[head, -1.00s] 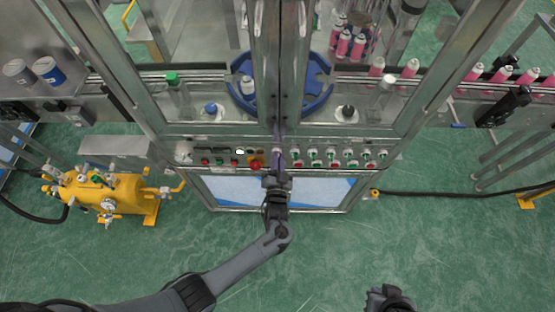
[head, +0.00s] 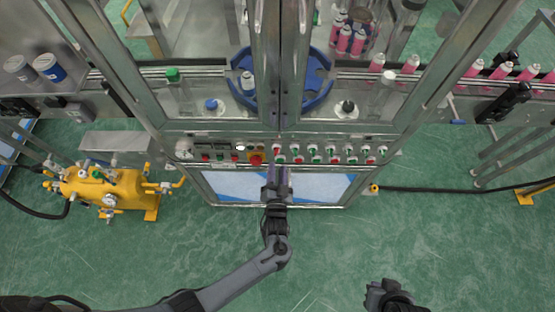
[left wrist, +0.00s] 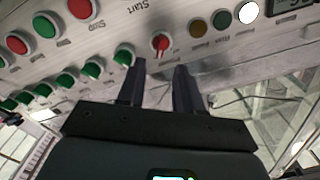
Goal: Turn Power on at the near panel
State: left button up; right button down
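The near panel (head: 225,153) runs along the front of the glazed machine. In the left wrist view the red Power knob (left wrist: 160,43) sits between green buttons and a row of lamps. It appears in the head view as a small red spot (head: 278,149). My left gripper (head: 279,172) is in front of the panel, pointing at it. In the left wrist view its two fingers (left wrist: 160,68) are apart and empty, with the knob just beyond the gap, seemingly not touched. My right gripper (head: 385,295) is at the bottom edge, far from the panel; its fingers are unclear.
A red stop button on yellow (head: 256,159) sits left of the knob. Green buttons (left wrist: 123,55) and red buttons (left wrist: 80,8) crowd its other side. A white lamp (left wrist: 248,12) is lit. A yellow pump unit (head: 110,188) stands at left.

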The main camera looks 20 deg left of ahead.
pick_arm(q)
jog(key=v, duration=0.4)
jog(key=shift+s+d, duration=0.15)
jog(key=shift+s, duration=0.2)
